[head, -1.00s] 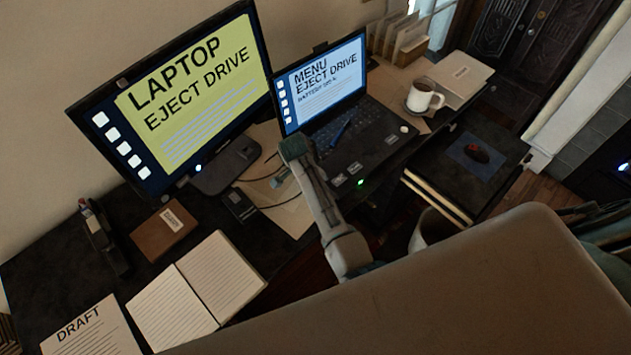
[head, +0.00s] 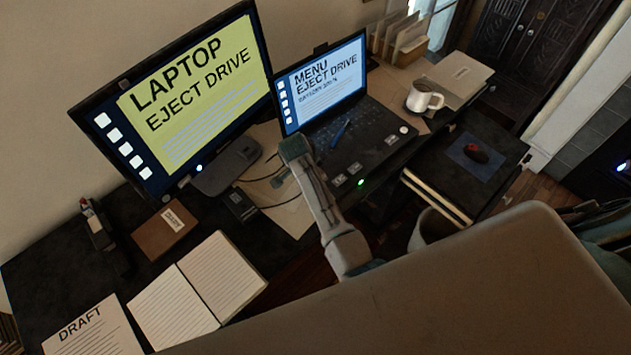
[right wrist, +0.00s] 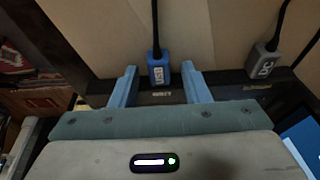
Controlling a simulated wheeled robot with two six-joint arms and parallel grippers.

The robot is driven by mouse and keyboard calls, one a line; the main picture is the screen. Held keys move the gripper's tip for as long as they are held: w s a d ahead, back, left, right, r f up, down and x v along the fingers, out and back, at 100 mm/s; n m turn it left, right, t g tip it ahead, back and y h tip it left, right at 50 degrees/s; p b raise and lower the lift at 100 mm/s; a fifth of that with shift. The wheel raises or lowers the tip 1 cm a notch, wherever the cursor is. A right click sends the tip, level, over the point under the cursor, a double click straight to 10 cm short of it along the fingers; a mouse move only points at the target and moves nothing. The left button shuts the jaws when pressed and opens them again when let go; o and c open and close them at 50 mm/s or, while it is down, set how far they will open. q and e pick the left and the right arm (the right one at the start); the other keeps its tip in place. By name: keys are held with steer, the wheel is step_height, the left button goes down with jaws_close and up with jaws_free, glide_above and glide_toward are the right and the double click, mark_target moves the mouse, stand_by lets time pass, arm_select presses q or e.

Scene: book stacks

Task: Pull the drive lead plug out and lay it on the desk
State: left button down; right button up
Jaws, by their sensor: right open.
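The drive lead plug is a blue block labelled USB (right wrist: 159,70) with a dark cable running up from it. In the right wrist view it is at the dark side edge of the laptop, apparently seated there. My right gripper (right wrist: 161,80) is open, with one blue finger on each side of the plug and a visible gap to each. In the head view the right gripper (head: 280,178) is by the laptop's left side; the plug is too small or hidden there. The laptop (head: 345,140) and the black desk (head: 60,240) are in the head view. My left gripper is out of view.
A grey DC plug (right wrist: 263,62) sits right of the USB plug. A small black box (head: 239,205) with a cable lies by the monitor (head: 185,110). An open notebook (head: 200,290) and brown book (head: 163,229) lie left; a mug (head: 420,99) stands right.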

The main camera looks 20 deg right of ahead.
steer(key=shift+p, duration=0.3)
jaws_close()
steer(key=shift+s+a, duration=0.1)
